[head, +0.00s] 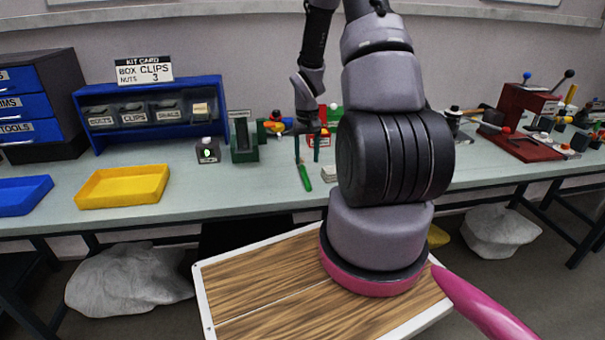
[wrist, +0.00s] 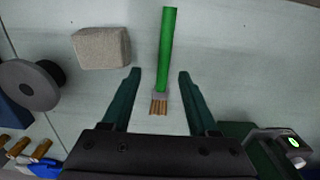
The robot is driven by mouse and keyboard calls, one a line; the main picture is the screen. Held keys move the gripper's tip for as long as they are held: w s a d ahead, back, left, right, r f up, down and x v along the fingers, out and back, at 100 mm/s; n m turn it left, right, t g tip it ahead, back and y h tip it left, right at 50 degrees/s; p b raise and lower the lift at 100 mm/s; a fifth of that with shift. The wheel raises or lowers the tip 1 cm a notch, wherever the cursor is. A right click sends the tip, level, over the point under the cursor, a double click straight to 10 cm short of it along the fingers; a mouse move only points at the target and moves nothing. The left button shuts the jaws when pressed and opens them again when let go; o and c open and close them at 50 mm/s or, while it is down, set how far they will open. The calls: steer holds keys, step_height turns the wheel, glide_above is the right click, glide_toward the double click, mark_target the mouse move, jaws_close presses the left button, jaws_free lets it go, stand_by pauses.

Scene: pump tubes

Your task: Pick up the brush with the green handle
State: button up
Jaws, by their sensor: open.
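The brush with the green handle (head: 305,178) lies on the workbench near its front edge, below my gripper in the head view. In the wrist view its green handle (wrist: 167,48) points up, and its short brown bristles (wrist: 159,107) are toward my gripper body. My gripper (wrist: 160,75) is open, with one dark green finger on each side of the brush and gaps to both. It also shows in the head view (head: 307,150), above the bench. I cannot tell the exact height of the fingertips over the brush.
A beige block (wrist: 102,48) lies left of the brush in the wrist view. A grey disc-shaped part (wrist: 30,84) is further left. A dark green stand (head: 243,152) and a small box with a green light (head: 208,151) stand left of my gripper in the head view.

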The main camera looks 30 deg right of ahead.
mark_target(305, 175)
steer(key=f, duration=0.3)
steer(key=s+a+f, duration=0.1)
steer(key=f, duration=0.1)
steer(key=shift+f, duration=0.25)
jaws_close()
